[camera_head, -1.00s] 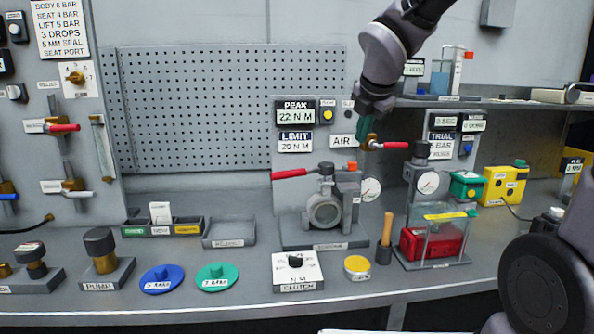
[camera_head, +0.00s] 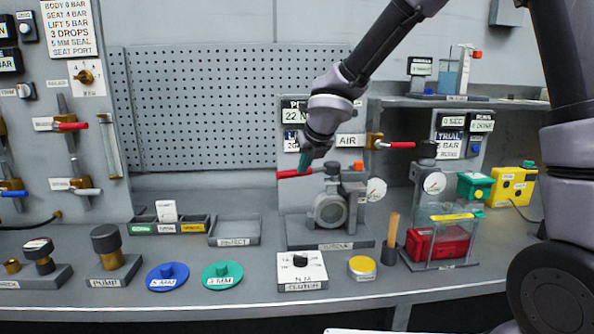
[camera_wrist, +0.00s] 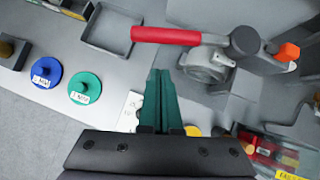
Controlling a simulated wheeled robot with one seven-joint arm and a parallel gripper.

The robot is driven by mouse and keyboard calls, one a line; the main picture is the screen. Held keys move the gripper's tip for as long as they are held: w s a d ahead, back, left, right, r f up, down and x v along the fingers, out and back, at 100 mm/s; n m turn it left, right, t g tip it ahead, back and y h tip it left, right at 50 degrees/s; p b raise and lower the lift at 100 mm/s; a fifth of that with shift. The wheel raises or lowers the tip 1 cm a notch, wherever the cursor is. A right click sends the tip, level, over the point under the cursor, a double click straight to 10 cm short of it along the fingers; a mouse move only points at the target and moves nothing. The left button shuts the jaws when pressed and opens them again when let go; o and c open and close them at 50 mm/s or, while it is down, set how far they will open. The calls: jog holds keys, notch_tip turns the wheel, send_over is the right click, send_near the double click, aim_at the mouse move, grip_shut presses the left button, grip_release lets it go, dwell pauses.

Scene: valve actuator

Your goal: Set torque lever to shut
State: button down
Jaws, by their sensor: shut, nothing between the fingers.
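The torque lever (camera_head: 290,174) has a red handle and sticks out to the left from the top of the grey valve (camera_head: 332,208) on the bench. In the wrist view the red handle (camera_wrist: 166,35) lies across the picture, just beyond my fingertips. My gripper (camera_head: 304,170) has teal fingers, pointing down, and overlaps the right part of the red handle in the head view. In the wrist view the gripper (camera_wrist: 161,75) is shut and empty, with a small gap in the picture between tips and handle. I cannot tell whether they touch.
A second red-handled lever (camera_head: 398,145) by the AIR label and a round gauge (camera_head: 376,190) stand right of the valve. The clutch box (camera_head: 302,271), green disc (camera_head: 222,275), blue disc (camera_head: 167,277) and empty tray (camera_head: 235,230) lie around it. Open space lies above the tray.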

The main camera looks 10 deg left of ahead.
aim_at(291, 172)
jog(key=shift+w+a+f, duration=0.4)
jog(key=shift+w+f, duration=0.05)
jog(key=shift+w, duration=0.3)
jog(key=shift+w+a+f, duration=0.4)
jog(key=shift+w+f, duration=0.05)
jog(key=shift+w, duration=0.35)
jog(key=shift+w+a+f, duration=0.4)
jog(key=shift+w+f, duration=0.05)
jog(key=shift+w, duration=0.3)
jog(key=shift+w+a+m+h, duration=0.7)
jog(key=shift+w+a+m, duration=0.2)
jog(key=shift+w+m, duration=0.1)
jog(key=shift+w+a+m+h, duration=0.2)
jog(key=shift+w+m+h, duration=0.1)
jog(key=shift+w+m, duration=0.3)
jog(key=shift+s, duration=0.15)
